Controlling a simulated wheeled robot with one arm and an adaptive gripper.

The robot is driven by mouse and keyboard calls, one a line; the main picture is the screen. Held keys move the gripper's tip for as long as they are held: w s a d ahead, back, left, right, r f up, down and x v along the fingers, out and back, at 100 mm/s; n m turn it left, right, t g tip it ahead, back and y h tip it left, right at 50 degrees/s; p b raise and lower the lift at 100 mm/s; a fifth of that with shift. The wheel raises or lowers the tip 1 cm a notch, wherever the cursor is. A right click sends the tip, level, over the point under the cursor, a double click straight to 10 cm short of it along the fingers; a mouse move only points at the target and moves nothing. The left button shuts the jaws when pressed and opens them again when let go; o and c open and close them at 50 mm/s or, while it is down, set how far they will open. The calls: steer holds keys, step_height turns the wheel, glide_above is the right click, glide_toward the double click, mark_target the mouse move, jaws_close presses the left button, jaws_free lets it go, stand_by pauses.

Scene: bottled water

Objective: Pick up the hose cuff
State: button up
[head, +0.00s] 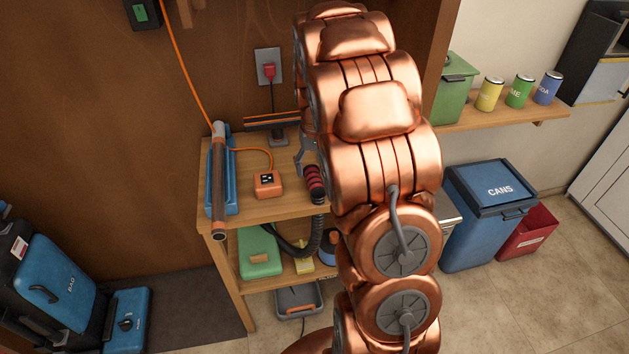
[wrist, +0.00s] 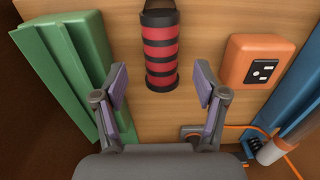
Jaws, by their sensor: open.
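The hose cuff (wrist: 161,50), a cylinder with red and black bands, is at the top middle of the wrist view. In the head view the hose cuff (head: 315,184) is near the front edge of the wooden shelf top, partly beside my arm. My gripper (wrist: 160,88) is open, with one finger to each side of the cuff's line. The cuff's near end lies just ahead of the fingertips, and nothing is between them. In the head view my gripper (head: 307,158) is just behind the cuff and partly hidden by my arm.
A green object (wrist: 75,75) is close to my left finger in the wrist view. A black hose (head: 312,240) runs below the top.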

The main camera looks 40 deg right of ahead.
mark_target(314, 176)
step_height(314, 176, down, 5)
steer(key=shift+p, duration=0.8)
steer(key=c, duration=1.3)
steer(key=shift+o, duration=0.2)
steer(key=shift+w+r, duration=0.1)
steer(key=shift+r, duration=0.05)
